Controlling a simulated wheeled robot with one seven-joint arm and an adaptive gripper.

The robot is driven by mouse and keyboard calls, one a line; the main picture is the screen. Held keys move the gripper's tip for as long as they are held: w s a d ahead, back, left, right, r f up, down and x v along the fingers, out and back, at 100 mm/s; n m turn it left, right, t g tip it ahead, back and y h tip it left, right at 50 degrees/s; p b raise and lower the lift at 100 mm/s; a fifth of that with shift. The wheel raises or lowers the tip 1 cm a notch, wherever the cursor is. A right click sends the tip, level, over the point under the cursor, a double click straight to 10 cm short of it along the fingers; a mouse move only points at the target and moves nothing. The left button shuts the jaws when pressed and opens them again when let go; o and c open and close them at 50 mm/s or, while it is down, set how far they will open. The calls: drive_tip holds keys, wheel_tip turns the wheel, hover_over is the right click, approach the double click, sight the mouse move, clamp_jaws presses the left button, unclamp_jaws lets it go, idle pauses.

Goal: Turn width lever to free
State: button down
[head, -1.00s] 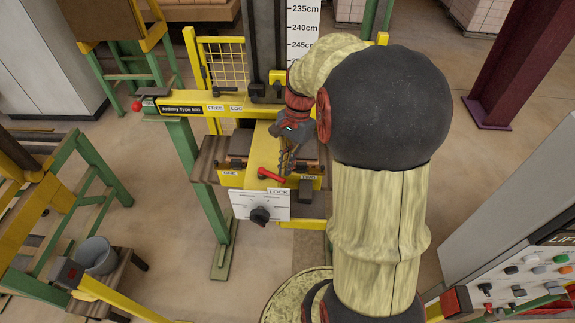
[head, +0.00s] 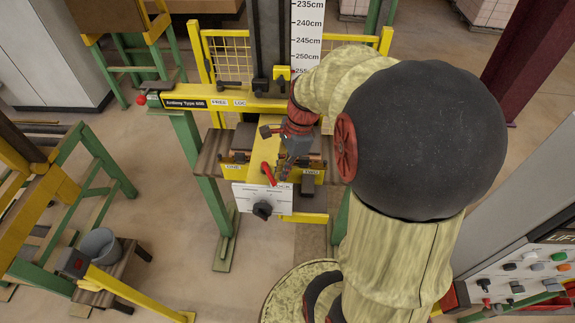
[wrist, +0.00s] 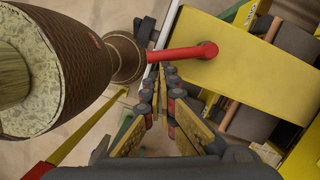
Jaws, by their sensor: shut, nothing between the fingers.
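The red lever (head: 268,174) sits on the yellow plate (head: 265,145) of the machine, its arm slanting toward the front white panel. A LOCK label (head: 282,186) is on that plate's front edge, partly covered. In the wrist view the red lever (wrist: 182,53) runs left from its round pivot, its far end by the white panel edge. My gripper (head: 283,175) is shut and empty, its fingers just right of the lever in the head view. In the wrist view my gripper (wrist: 163,82) has its fingertips close beside the lever arm; I cannot tell whether they touch.
The white panel (head: 245,196) carries a black knob (head: 262,210). A yellow beam (head: 205,101) with FREE (head: 218,102) and LOCK labels crosses behind. A control console (head: 525,275) stands at right.

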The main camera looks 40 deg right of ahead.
sight(273, 181)
drive_tip(key=a+m+p, duration=0.1)
drive_tip(key=a+m, duration=0.1)
drive_tip(key=m, duration=0.1)
drive_tip(key=shift+w+a+t, duration=0.1)
drive_tip(key=shift+t, duration=0.2)
drive_tip(key=shift+w+a+p, duration=0.15)
drive_tip(key=shift+a+p, duration=0.15)
drive_tip(key=shift+a, duration=0.2)
